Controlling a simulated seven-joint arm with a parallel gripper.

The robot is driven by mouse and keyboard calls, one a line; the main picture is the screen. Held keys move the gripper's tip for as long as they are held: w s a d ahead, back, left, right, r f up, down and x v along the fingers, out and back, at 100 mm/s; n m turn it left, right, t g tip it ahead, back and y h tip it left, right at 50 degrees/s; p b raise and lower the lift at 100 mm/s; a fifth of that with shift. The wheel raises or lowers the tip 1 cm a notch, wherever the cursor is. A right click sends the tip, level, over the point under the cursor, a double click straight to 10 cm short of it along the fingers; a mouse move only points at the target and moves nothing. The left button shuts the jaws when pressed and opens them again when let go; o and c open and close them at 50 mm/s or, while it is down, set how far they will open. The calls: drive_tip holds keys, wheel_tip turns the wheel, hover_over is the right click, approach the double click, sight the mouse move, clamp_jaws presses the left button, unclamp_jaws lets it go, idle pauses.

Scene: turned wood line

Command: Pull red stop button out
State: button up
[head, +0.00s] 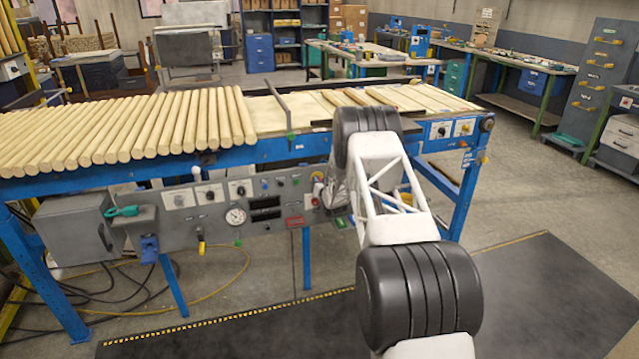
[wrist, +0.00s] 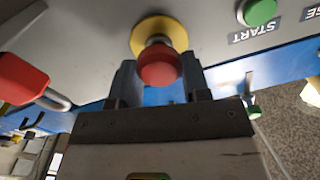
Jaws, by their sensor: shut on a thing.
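The red stop button (wrist: 159,68) is a round mushroom head on a short stem in front of a yellow disc (wrist: 150,28) on the grey control panel (head: 180,222). In the wrist view my gripper (wrist: 160,80) has one finger on each side of the red head and is shut on it. A gap shows between the head and the yellow disc, with the stem in it. In the head view my gripper (head: 330,192) is at the panel's right part, and my arm hides much of that area.
A green START button (wrist: 259,12) and a red padlock-like piece (wrist: 22,78) sit close by on either side. The panel also carries knobs, a gauge (head: 236,217) and a red label (head: 294,221). Wooden rods (head: 130,125) lie on the blue-framed line above.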

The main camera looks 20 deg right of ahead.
drive_tip(key=shift+f, duration=0.1)
drive_tip(key=o, duration=1.3)
drive_tip(key=shift+s, duration=0.2)
drive_tip(key=shift+s, duration=3.75)
